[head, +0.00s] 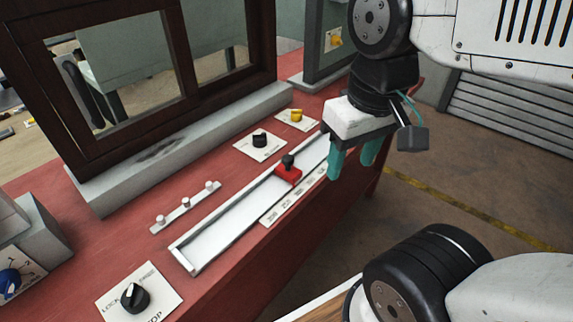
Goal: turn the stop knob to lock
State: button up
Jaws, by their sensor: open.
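The stop knob (134,296) is a black rotary knob with a white pointer mark. It sits on a white plate (163,285) at the bottom left of the red desk, beside the word LOCK on the left and partly cut-off lettering ending in "OP" below. Its exact pointer setting is hard to tell. My gripper (354,170) has teal fingers pointing down, spread apart and empty. It is over the desk's right edge, to the upper right of the stop knob and well apart from it.
A white tray (207,249) with a red slider (288,172) runs between the knob and my gripper. Another black knob (260,139), a yellow knob (297,115), a row of pegs (185,204) and a blue knob (9,281) stand around. A dark window frame (120,135) rises behind.

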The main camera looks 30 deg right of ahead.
aim_at(135, 300)
jog(key=u, duration=1.25)
jog(key=k, duration=0.5)
jog(key=z, duration=0.55)
jog(key=i, duration=0.4)
jog(key=u, duration=0.1)
